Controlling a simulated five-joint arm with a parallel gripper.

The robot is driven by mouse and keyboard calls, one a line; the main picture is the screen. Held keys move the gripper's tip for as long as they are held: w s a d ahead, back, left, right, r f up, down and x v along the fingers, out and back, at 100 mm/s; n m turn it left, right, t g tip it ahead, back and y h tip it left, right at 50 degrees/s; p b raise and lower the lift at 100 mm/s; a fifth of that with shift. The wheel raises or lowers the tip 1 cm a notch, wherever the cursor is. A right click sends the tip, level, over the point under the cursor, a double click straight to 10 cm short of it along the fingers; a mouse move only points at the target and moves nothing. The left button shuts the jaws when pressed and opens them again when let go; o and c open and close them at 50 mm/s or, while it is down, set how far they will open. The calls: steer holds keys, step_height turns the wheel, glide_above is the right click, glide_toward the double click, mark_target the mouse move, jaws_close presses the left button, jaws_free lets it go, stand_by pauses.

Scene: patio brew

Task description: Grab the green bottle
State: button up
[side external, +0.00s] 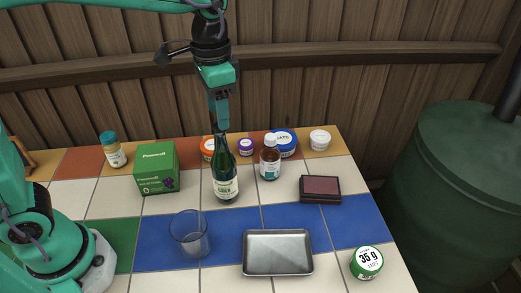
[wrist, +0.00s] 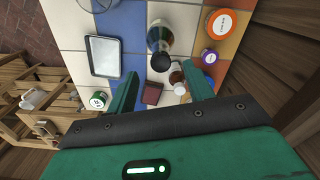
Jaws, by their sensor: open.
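The green bottle (side external: 225,180) stands upright near the middle of the tiled table in the side view, with a dark neck and a pale label. In the wrist view the green bottle (wrist: 160,38) is seen from above, beyond my fingertips and roughly between their lines. My gripper (side external: 219,122) points down over the bottle in the side view, its tip close to the bottle's top; I cannot tell whether they touch. In the wrist view my gripper (wrist: 163,88) has its two green fingers wide apart with nothing held between them.
A brown bottle with a white cap (side external: 270,160) stands close to the right. A green box (side external: 156,168) is left, a clear glass (side external: 189,236) in front. Several jars stand behind.

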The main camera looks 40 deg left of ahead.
steer(key=shift+f, duration=0.1)
steer(key=shift+a+f, duration=0.1)
steer(key=shift+f, duration=2.45)
jaws_close()
steer(key=shift+r, duration=0.1)
